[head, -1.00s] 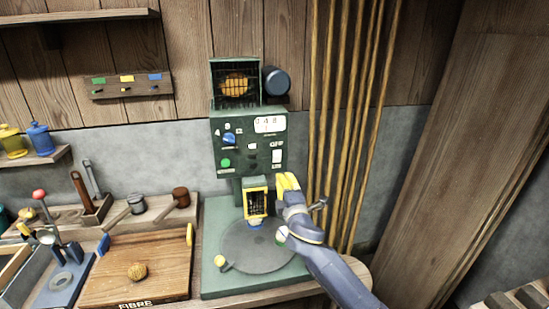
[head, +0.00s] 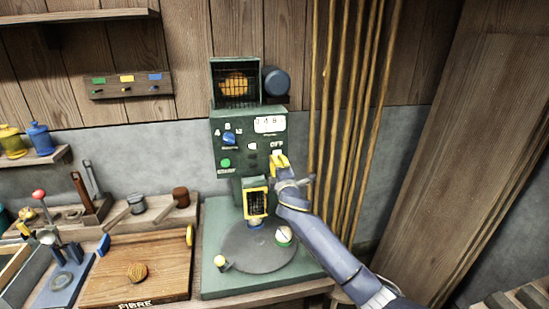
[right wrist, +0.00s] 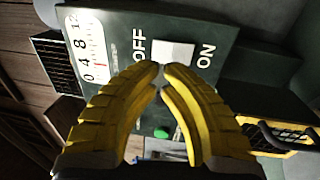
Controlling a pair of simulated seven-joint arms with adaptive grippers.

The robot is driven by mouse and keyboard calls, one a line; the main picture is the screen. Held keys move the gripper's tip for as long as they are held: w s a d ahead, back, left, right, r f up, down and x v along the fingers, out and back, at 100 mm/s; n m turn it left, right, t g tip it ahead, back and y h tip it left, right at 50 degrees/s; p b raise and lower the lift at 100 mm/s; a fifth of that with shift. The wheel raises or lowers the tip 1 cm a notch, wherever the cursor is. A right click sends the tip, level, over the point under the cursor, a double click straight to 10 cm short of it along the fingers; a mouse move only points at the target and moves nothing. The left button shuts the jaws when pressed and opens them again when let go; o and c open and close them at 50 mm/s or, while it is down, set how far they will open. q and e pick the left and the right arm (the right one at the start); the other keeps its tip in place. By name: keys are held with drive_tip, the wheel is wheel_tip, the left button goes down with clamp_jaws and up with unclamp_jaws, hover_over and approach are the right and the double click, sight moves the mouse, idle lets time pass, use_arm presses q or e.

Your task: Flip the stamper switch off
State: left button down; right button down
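The green stamper machine (head: 232,190) stands against the wall with a control panel on its front. Its white rocker switch (right wrist: 172,53) sits between the printed OFF and ON labels in the right wrist view; I cannot tell which way it is tipped. In the head view my right gripper (head: 279,160) is at the panel just below the OFF label and covers most of the switch. In the right wrist view the yellow fingers of that gripper (right wrist: 161,70) are closed tip to tip, empty, right at the switch; contact is unclear. My left gripper is not in view.
Vertical poles (head: 345,100) stand close on the right.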

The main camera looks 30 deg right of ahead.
sight(274, 152)
drive_tip(key=shift+x, duration=1.6)
drive_tip(key=shift+w+d+r, duration=0.25)
drive_tip(key=shift+w+r, duration=0.1)
drive_tip(key=shift+w, duration=0.2)
drive_tip(key=shift+s+a, duration=0.3)
drive_tip(key=shift+s, duration=0.15)
drive_tip(key=r+v, duration=0.2)
drive_tip(key=v, duration=1)
drive_tip(key=shift+s+r, duration=0.25)
drive_tip(key=shift+s, duration=0.25)
